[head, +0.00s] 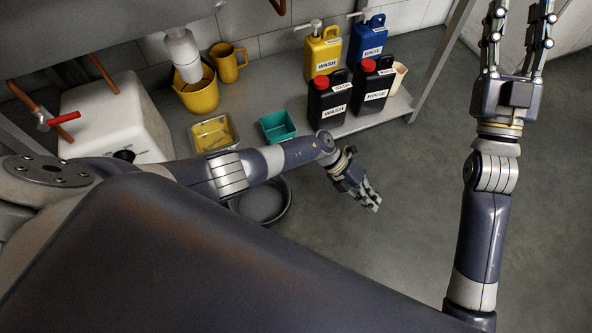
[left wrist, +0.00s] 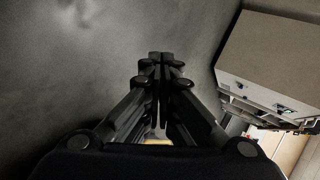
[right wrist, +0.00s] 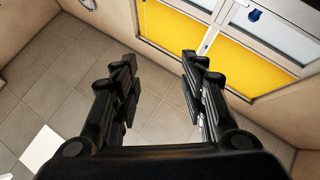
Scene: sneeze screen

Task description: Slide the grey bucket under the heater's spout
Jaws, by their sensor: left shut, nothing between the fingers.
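The grey bucket (head: 262,203) stands on the floor at the middle of the head view, partly hidden behind my left arm. The white heater (head: 115,118) is at the left, with copper pipes and a red-handled valve (head: 62,119). A dark round fitting (head: 124,155) shows low on its front; I cannot tell if it is the spout. My left gripper (head: 372,200) is to the right of the bucket, apart from it. Its fingers are together and empty in the left wrist view (left wrist: 160,60). My right gripper (head: 520,12) is raised at the far right, open and empty, as the right wrist view (right wrist: 158,62) shows.
A low grey shelf (head: 250,98) holds a yellow bucket (head: 198,98), a yellow jug (head: 228,63), a metal tray (head: 213,133), a teal tray (head: 278,127) and several wash and rinse containers (head: 328,104). The floor (head: 410,240) right of the bucket is clear.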

